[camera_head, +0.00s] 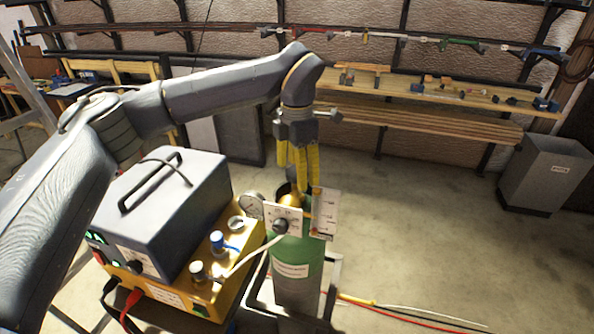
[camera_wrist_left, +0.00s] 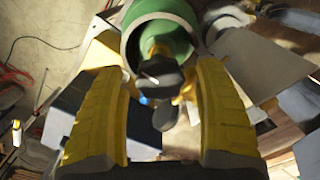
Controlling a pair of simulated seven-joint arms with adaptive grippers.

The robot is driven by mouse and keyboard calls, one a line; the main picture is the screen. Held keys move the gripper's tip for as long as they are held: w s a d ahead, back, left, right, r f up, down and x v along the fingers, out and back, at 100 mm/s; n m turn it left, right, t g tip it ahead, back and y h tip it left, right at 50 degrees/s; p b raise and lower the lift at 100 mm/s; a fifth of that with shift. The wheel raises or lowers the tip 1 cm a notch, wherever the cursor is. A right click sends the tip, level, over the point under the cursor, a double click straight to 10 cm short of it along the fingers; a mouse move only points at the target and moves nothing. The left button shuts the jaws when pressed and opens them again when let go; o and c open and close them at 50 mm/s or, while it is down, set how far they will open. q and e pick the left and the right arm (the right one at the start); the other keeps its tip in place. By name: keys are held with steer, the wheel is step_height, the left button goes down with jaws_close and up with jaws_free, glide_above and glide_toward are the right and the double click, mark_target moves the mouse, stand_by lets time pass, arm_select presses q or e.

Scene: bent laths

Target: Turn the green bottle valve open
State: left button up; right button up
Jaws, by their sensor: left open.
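The green bottle (camera_head: 306,250) stands upright beside the yellow machine, its lower part grey. In the left wrist view a dark valve knob (camera_wrist_left: 160,76) lies between the yellow fingers, with visible gaps on both sides. My left gripper (camera_head: 299,184) points down just above the valve. It is open and holds nothing; it also shows in the left wrist view (camera_wrist_left: 161,70). My right gripper is not in view.
A round gauge (camera_head: 250,204) and a white panel (camera_head: 324,213) sit close to the valve. The yellow machine (camera_head: 182,284) carries a grey box (camera_head: 173,205) with a handle. Cables and hoses lie on the floor. A grey bin (camera_head: 546,178) stands at right; the floor before it is clear.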

arm_select(q)
steer(key=c, duration=1.3)
steer(key=shift+n, duration=0.3)
steer(key=n, duration=1.1)
steer(key=shift+n, duration=0.4)
steer(key=n, duration=1.1)
steer(key=shift+n, duration=0.4)
